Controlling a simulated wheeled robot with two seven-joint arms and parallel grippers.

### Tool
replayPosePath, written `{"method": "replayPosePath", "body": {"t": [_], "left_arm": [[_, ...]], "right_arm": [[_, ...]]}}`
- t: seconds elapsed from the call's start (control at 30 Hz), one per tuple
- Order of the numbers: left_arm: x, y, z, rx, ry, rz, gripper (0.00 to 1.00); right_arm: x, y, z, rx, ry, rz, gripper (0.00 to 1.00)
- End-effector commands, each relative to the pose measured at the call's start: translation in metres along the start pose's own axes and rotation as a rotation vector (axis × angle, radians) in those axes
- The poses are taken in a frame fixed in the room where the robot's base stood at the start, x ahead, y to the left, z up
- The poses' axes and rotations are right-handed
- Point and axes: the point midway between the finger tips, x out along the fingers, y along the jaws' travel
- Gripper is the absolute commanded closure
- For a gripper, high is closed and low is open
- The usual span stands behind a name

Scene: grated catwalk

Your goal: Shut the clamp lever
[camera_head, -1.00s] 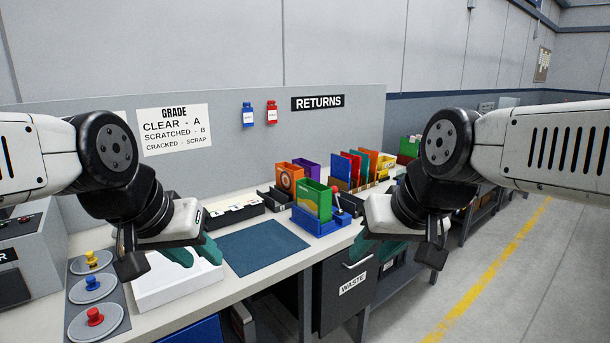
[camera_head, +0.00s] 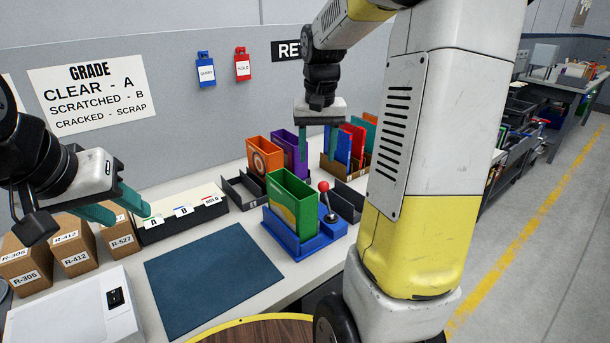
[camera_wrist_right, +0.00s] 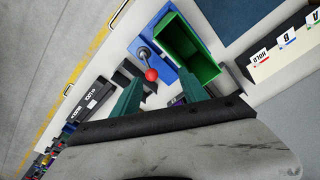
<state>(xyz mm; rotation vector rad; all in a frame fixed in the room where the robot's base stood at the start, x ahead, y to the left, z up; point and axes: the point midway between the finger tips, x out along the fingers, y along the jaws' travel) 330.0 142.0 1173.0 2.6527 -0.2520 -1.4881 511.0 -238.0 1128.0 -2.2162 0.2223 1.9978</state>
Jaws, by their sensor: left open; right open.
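The clamp lever (camera_head: 327,200) has a red ball knob on a thin metal rod and stands roughly upright, at the right side of a blue fixture (camera_head: 305,248). A green open-topped case (camera_head: 295,205) stands in the fixture. The lever (camera_wrist_right: 151,74) and green case (camera_wrist_right: 187,50) also show in the right wrist view. My right gripper (camera_head: 318,155) is open and empty, fingers pointing down, above and behind the lever. In its wrist view the knob appears between and beyond the fingertips, apart from them. My left gripper (camera_head: 115,207) is open and empty over the bench's left side.
A blue mat (camera_head: 213,280) lies left of the fixture. Black trays (camera_head: 245,190) stand near it, with orange (camera_head: 264,155) and purple (camera_head: 288,150) cases behind. A card box (camera_head: 180,213) and cardboard boxes (camera_head: 75,243) are at left. My right arm hides the bench's right part.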

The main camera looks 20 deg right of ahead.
Motion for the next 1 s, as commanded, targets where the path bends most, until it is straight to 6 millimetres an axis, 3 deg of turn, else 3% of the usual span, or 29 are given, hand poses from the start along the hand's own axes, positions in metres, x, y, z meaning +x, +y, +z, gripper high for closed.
{"method": "replayPosePath", "body": {"t": [0.1, 0.3, 0.47, 0.8, 1.0], "left_arm": [[0.0, 0.0, 0.0, 0.0, 0.0, 0.0, 0.58], [0.0, 0.0, 0.0, 0.0, 0.0, 0.0, 0.58], [0.0, 0.0, 0.0, 0.0, 0.0, 0.0, 0.58], [0.0, 0.0, 0.0, 0.0, 0.0, 0.0, 0.58], [0.0, 0.0, 0.0, 0.0, 0.0, 0.0, 0.58]], "right_arm": [[0.025, 0.011, -0.023, 0.034, -0.058, 0.037, 0.48], [0.045, 0.022, -0.038, 0.062, -0.102, 0.069, 0.48], [0.061, 0.024, -0.038, 0.066, -0.109, 0.073, 0.48], [0.112, 0.028, -0.033, 0.065, -0.108, 0.073, 0.48], [0.124, 0.028, -0.032, 0.064, -0.106, 0.072, 0.48]]}}
